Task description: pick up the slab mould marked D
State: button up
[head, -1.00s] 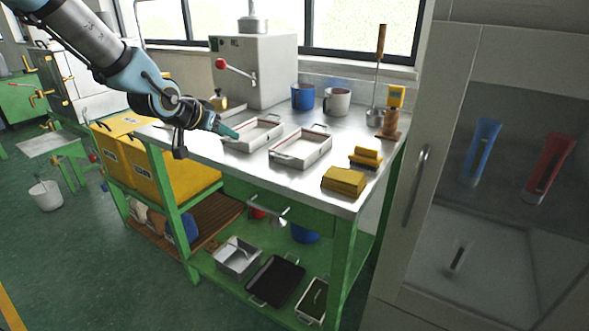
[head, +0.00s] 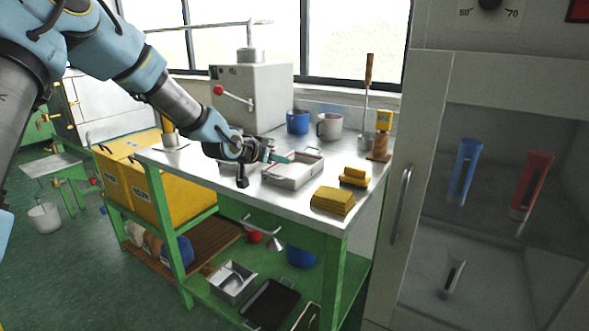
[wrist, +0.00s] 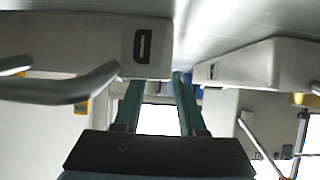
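Two pale slab moulds with end handles sit on the steel bench. The right one (head: 293,174) is in clear sight; the left one (head: 232,166) is mostly hidden behind my wrist. My gripper (head: 284,158), with green fingers, is low over the bench at the right mould's left side. The wrist view looks upside down. There my gripper (wrist: 158,78) is open and empty, its fingers apart. A near mould (wrist: 80,45) at left has a dark mark like a D and a grey handle; another mould (wrist: 265,65) at right has a mark too small to read.
Yellow wax blocks (head: 333,201) lie at the bench's front right. A blue mug (head: 297,122), a grey mug (head: 329,126) and a white machine (head: 252,95) stand behind. A glazed cabinet (head: 480,190) stands at right. Bare steel lies in front of the moulds.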

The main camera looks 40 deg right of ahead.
jog(key=shift+w+d+f, duration=0.15)
jog(key=shift+d+f, duration=0.15)
jog(key=shift+d, duration=0.2)
grip_shut()
dwell(1.1)
